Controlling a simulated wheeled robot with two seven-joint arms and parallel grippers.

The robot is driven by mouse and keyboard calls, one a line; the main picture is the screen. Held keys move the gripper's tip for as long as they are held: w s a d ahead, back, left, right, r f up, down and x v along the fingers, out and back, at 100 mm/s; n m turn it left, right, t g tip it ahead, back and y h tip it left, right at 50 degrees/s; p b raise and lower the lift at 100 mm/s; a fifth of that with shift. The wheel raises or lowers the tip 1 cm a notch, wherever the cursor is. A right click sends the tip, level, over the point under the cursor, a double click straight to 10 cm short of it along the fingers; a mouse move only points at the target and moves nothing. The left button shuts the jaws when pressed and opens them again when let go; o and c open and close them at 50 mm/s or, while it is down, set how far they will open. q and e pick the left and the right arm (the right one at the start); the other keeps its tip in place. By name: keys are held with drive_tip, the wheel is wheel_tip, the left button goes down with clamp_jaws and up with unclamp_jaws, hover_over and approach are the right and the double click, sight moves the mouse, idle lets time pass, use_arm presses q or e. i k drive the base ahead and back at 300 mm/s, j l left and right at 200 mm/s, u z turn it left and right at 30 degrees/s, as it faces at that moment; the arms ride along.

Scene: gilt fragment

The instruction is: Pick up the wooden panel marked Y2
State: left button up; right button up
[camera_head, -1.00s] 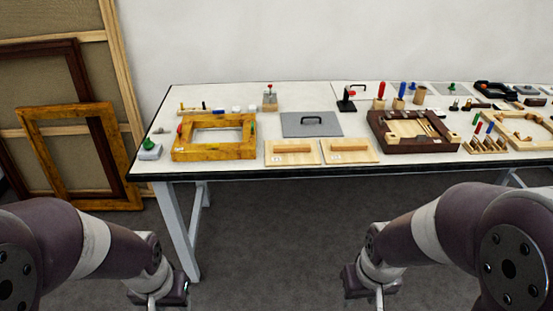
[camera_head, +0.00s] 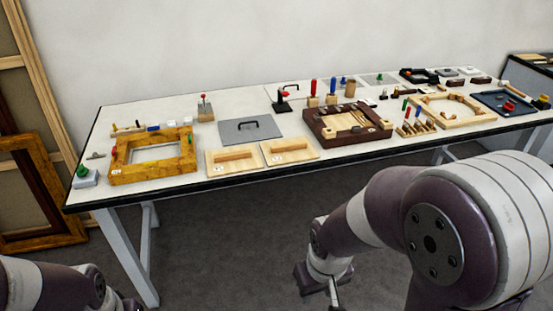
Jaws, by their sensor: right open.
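Two pale wooden panels, each with a raised wooden bar handle, lie flat side by side near the table's front edge. They are the left panel (camera_head: 222,168) and the right panel (camera_head: 296,156). Each bears a small white label at its front left, too small to read, so I cannot tell which is Y2. My right gripper (camera_head: 335,295) is open at the bottom edge of the view, in front of and below the table, apart from both panels. My left arm's wrist shows at the lower left; its gripper is mostly cut off by the frame's bottom edge.
Behind the panels lies a grey plate (camera_head: 237,131) with a black handle. Picture frames lean on the wall at left. The table's black front edge lies between my arms and the panels.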

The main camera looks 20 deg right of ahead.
sight(296, 150)
drive_tip(key=i+l, duration=2)
drive_tip(key=l, duration=0.2)
drive_tip(key=i+j+u, duration=0.05)
